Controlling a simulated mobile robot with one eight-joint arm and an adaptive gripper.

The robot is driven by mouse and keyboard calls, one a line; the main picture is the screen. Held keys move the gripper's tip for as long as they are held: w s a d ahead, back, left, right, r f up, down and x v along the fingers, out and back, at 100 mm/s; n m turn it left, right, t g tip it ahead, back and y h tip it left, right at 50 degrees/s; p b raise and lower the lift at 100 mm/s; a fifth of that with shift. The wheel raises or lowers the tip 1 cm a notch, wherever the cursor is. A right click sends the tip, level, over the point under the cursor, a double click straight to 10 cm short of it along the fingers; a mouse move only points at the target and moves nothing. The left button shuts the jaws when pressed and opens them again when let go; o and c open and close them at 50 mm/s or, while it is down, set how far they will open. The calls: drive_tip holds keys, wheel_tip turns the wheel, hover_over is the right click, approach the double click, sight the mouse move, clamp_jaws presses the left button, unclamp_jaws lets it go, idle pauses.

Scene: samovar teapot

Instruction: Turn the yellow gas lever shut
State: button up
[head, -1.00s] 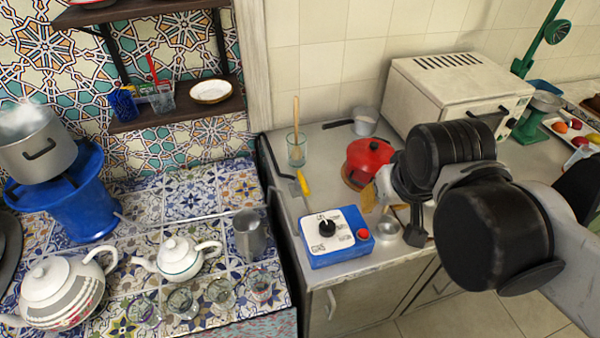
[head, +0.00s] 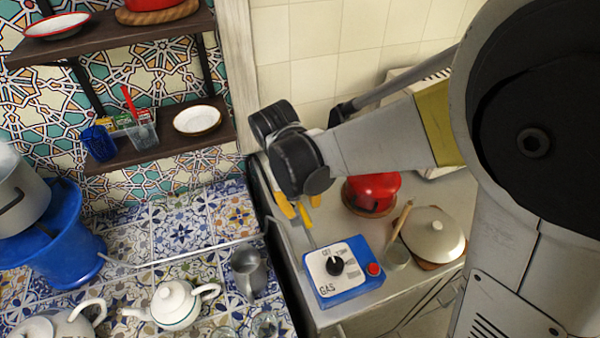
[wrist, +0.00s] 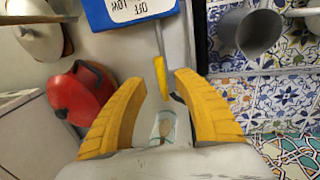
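The yellow gas lever (wrist: 160,76) sits on a grey metal pipe. In the wrist view it shows between my gripper's two yellow fingertips (wrist: 162,82), with clear space on each side. My gripper is open and touches nothing that I can make out. In the head view the lever (head: 305,216) shows just below my gripper (head: 301,207), partly crowded by the fingers. The depth between fingertips and lever is hard to tell. The blue gas box (head: 340,272) with a black knob and red button stands in front of the lever; its edge also shows in the wrist view (wrist: 130,12).
A red pot (head: 372,192) and a white lidded dish (head: 434,236) stand right of the lever. A metal mug (head: 248,272) and white teapot (head: 172,303) stand on the tiled counter at left. A glass (wrist: 163,127) lies below the lever in the wrist view.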

sight(306, 218)
drive_tip(key=f+b, duration=0.1)
drive_tip(key=f, duration=0.1)
drive_tip(key=d+f, duration=0.1)
drive_tip(key=f, duration=0.2)
drive_tip(key=shift+w+f+b, duration=0.2)
drive_tip(key=shift+f+b, duration=0.1)
drive_tip(key=shift+b, duration=0.05)
clamp_jaws()
